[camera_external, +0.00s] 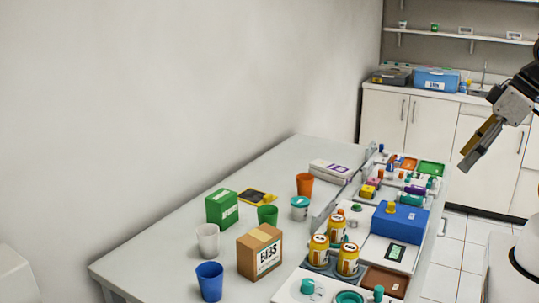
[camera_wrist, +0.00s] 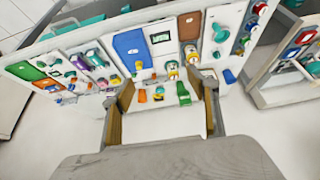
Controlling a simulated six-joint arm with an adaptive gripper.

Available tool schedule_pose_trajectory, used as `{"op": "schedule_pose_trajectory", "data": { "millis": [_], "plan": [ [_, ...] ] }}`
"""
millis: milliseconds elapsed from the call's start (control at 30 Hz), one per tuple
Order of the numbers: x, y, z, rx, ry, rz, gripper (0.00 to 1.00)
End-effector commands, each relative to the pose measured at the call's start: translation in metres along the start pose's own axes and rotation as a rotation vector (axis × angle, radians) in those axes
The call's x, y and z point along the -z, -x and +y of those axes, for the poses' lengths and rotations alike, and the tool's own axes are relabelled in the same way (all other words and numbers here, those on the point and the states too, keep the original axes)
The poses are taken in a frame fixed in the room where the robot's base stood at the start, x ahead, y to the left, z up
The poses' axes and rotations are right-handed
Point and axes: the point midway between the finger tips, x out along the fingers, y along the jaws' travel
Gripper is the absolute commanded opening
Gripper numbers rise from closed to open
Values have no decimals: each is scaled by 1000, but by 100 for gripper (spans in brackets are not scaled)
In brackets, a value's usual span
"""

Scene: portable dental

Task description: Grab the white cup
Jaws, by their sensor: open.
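The white cup (camera_external: 208,240) stands upright on the table at the left, behind the blue cup and left of the brown BIBS box. My gripper (camera_external: 470,160) is at the upper right of the external view, high and well away from the cup. In the wrist view my gripper (camera_wrist: 164,118) shows its two fingers spread apart with nothing held between them. I cannot make out the white cup in the wrist view.
Near the white cup are a blue cup (camera_external: 209,281), a BIBS box (camera_external: 260,251), a green box (camera_external: 222,208) and a green cup (camera_external: 267,215). An orange cup (camera_external: 305,184) stands farther back. Yellow-labelled jars (camera_external: 347,260) and a blue box (camera_external: 400,220) fill the right side.

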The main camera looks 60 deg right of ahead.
Motion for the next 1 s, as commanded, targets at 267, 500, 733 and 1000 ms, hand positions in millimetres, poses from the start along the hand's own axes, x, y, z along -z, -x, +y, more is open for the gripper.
{"op": "schedule_pose_trajectory", "data": {
  "millis": [267, 500, 733, 1000],
  "plan": [
    [22, -8, -23, 83, -109, -36, 60],
    [54, -20, -55, 192, -274, -88, 60],
    [88, -35, -84, 289, -442, -143, 60],
    [130, -57, -115, 389, -649, -214, 60]
  ]
}}
